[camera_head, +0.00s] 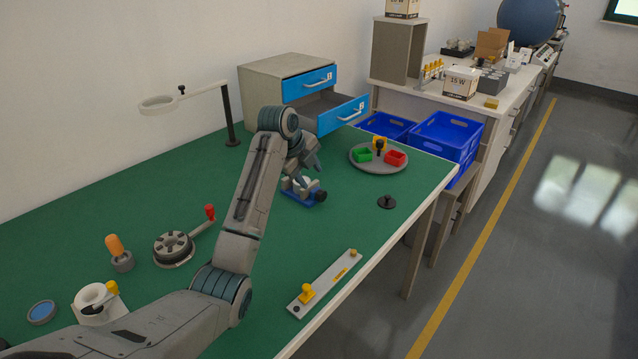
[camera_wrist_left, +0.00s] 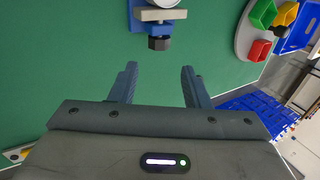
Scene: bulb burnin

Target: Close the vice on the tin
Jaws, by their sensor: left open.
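The small blue vice (camera_head: 305,197) stands on the green bench, partly hidden behind my left arm and gripper. In the left wrist view its pale jaw plate (camera_wrist_left: 163,15) and dark screw knob (camera_wrist_left: 159,43) show at the top edge. A round pale metal thing, probably the tin (camera_wrist_left: 167,3), sits just beyond the jaw plate, mostly cut off by the frame. My left gripper (camera_head: 312,167) is above and beside the vice. In the left wrist view its two fingers (camera_wrist_left: 159,78) are spread with nothing between them, short of the knob. My right gripper does not show.
A round grey tray (camera_head: 365,165) with green, red and yellow bins stands right of the vice. A black knob piece (camera_head: 386,202) lies near the front edge. A drawer cabinet (camera_head: 290,68) and a ring-topped stand (camera_head: 232,125) are behind.

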